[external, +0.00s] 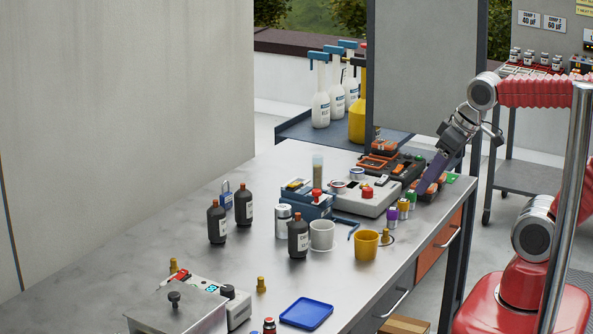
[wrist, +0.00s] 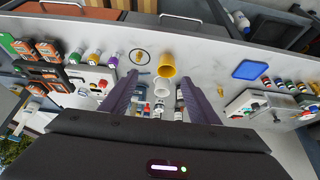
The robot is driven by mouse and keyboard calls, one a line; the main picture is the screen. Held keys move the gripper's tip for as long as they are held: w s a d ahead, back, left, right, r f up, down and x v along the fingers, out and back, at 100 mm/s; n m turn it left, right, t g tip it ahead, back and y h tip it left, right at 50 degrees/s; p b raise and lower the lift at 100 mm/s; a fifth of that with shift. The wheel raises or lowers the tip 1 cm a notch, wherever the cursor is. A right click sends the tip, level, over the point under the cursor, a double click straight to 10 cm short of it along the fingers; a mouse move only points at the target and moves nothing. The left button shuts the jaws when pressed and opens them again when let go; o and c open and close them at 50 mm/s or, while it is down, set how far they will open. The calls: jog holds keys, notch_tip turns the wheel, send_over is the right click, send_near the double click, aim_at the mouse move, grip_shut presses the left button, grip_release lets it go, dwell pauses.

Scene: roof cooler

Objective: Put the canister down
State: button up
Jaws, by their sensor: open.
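My gripper (external: 424,188) reaches down over the right end of the metal workbench. In the wrist view its two dark purple fingers (wrist: 158,78) are spread apart with nothing held between them. Small canisters with a purple cap (external: 391,217), a yellow cap (external: 403,210) and a green cap (external: 411,200) stand upright on the bench, just left of the fingertips. The purple-capped one (wrist: 112,61) also shows in the wrist view, left of the fingers. I cannot tell which one the task means. Fingertip contact cannot be made out.
A yellow cup (external: 366,244) and a white cup (external: 322,236) stand nearby. Brown bottles (external: 298,238), a grey device (external: 368,197) and orange-black cases (external: 380,162) crowd the bench. A blue tray (external: 306,313) lies at the front. The bench's left part is mostly clear.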

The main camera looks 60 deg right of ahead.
jog(key=shift+s+f, duration=0.25)
jog(key=shift+s, duration=0.1)
jog(key=shift+o, duration=0.6)
jog(key=w+a+f+m+g+y, duration=0.3)
jog(key=w+a+f+m+y, duration=0.4)
jog(key=a+m, duration=0.4)
jog(key=w+d+f+m+t+y, duration=0.3)
jog(key=w+d+f+m+t, duration=0.2)
jog(key=w+m, duration=0.8)
jog(key=d+m+t, duration=0.2)
jog(key=d+t, duration=0.1)
jog(key=d, duration=0.1)
jog(key=shift+m, duration=0.4)
